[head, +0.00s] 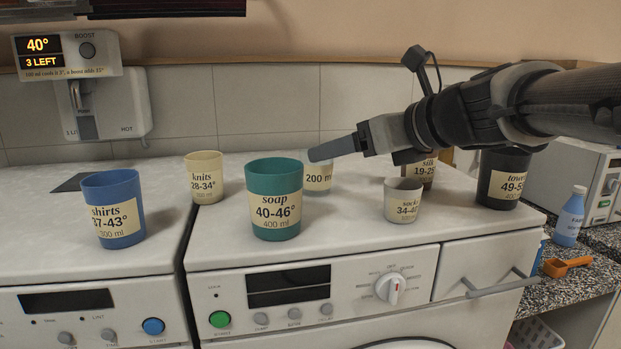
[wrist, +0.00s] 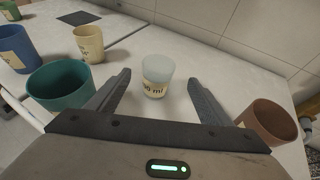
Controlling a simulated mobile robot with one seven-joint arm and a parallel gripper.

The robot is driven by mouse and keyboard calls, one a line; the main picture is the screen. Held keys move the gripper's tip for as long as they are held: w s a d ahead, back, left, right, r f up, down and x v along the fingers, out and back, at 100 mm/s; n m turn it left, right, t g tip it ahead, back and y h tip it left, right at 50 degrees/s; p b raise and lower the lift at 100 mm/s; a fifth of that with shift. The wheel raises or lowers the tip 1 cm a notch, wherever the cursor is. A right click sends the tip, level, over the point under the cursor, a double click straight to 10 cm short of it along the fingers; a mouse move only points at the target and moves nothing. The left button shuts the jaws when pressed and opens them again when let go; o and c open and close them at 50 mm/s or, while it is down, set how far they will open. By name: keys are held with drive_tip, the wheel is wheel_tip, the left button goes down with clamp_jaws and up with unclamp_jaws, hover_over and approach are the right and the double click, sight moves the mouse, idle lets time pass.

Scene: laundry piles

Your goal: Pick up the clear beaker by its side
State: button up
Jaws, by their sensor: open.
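The clear beaker (head: 318,181) is a small pale, see-through cup with a cream "200 ml" label. My gripper (wrist: 160,88) is open, with a finger to the left and right and gaps on both sides. In the head view my gripper (head: 335,149) is at the beaker's rim height; one finger overlaps its upper part.
A cream knits cup (head: 205,183) stands left, a blue shirts cup (head: 113,212) farther left. A small grey cup (head: 403,203), a brown silk cup (wrist: 266,122) and a dark towels cup (head: 502,183) stand right. The tiled wall (head: 262,100) is behind.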

drive_tip(key=b, duration=0.2)
hover_over(323, 193)
drive_tip(key=w, duration=0.1)
wheel_tip(323, 193, down, 2)
drive_tip(key=shift+w+f, duration=0.15)
drive_tip(key=shift+f, duration=0.05)
drive_tip(key=shift+r, duration=0.1)
drive_tip(key=c, duration=1.1)
